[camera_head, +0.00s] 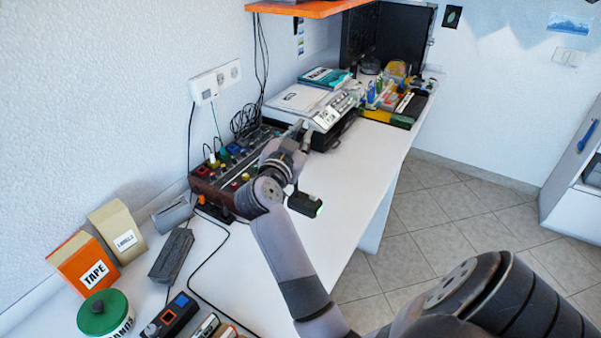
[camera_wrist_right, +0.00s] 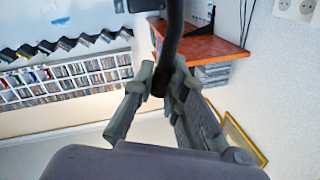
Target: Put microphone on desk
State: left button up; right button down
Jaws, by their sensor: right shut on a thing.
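My right gripper (camera_head: 303,132) is above the white desk (camera_head: 362,165), near the mixer and the white printer-like device. In the right wrist view, the right gripper (camera_wrist_right: 158,95) is shut on a dark, curved, stalk-like thing (camera_wrist_right: 173,38), which I take to be the microphone. It rises from between the fingers and runs out of the top of that view. In the head view the held thing is too small and covered to make out. My left gripper is not in view.
The mixer (camera_head: 213,182) stands against the wall, with the printer-like device (camera_head: 300,103) beyond it. A tape box (camera_head: 84,265) and a green-lidded tub (camera_head: 104,314) stand at the near left. An orange shelf (camera_head: 305,8) hangs above. The desk's right strip is clear.

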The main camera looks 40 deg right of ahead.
notch_tip(320, 180, down, 10)
jog(key=shift+w+r+b, duration=0.1)
jog(key=shift+b, duration=0.7)
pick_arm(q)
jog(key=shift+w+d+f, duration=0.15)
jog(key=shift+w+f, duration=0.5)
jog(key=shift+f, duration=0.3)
pick_arm(e)
jog(key=c, duration=2.1)
grip_release()
jog(key=shift+f, duration=0.2)
jog(key=o, duration=0.5)
jog(key=shift+c, duration=0.2)
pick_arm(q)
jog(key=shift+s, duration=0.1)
pick_arm(e)
jog(key=shift+r, duration=0.1)
